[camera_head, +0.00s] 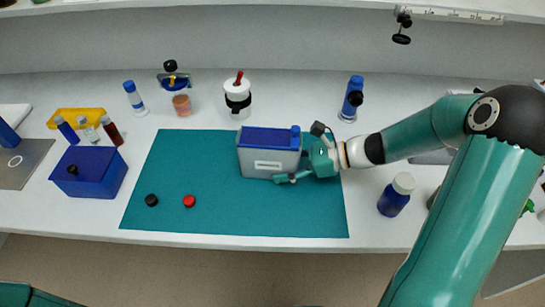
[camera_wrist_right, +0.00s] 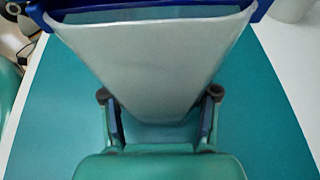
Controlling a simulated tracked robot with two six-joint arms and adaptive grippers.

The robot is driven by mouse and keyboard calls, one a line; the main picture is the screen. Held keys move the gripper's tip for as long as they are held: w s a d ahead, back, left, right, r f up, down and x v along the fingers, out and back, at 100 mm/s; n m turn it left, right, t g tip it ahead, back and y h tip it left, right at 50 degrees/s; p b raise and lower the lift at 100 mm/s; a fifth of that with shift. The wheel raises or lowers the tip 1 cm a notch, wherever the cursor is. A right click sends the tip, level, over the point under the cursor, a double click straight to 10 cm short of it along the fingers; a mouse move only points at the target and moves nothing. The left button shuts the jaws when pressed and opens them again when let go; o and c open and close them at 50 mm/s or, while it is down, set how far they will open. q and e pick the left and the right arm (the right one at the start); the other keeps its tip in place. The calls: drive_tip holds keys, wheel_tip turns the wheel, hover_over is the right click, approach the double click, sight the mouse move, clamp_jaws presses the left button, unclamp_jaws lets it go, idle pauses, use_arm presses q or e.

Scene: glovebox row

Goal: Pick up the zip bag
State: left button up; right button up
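The zip bag (camera_head: 268,163) is a grey, box-like bag with a blue top and a pale label on its front. In the right wrist view the bag's grey side (camera_wrist_right: 160,60) tapers down between the two fingers (camera_wrist_right: 161,115), which appear to press on both sides. My left gripper is out of view.
A blue bin (camera_head: 95,180) and an orange rack with vials (camera_head: 75,116) stand left. Black and red caps (camera_head: 189,201) lie on the mat. A white-and-black bottle (camera_head: 238,98) stands behind, a blue bottle (camera_head: 350,100) back right, and another blue bottle (camera_head: 393,200) near my right arm.

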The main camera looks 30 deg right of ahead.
drive_tip(key=c, duration=0.6)
drive_tip(key=shift+o, duration=0.2)
wheel_tip(320, 180, up, 19)
drive_tip(key=p, duration=0.2)
drive_tip(key=shift+s+d+f+b, duration=0.1)
drive_tip(key=shift+d+f+b, duration=0.05)
drive_tip(key=shift+f+b, duration=3.3)
drive_tip(key=shift+s+d+f+b, duration=0.1)
drive_tip(key=shift+f+b, duration=2.15)
drive_tip(key=shift+f, duration=2.35)
drive_tip(key=shift+f+b, duration=1)
drive_tip(key=shift+f, duration=0.4)
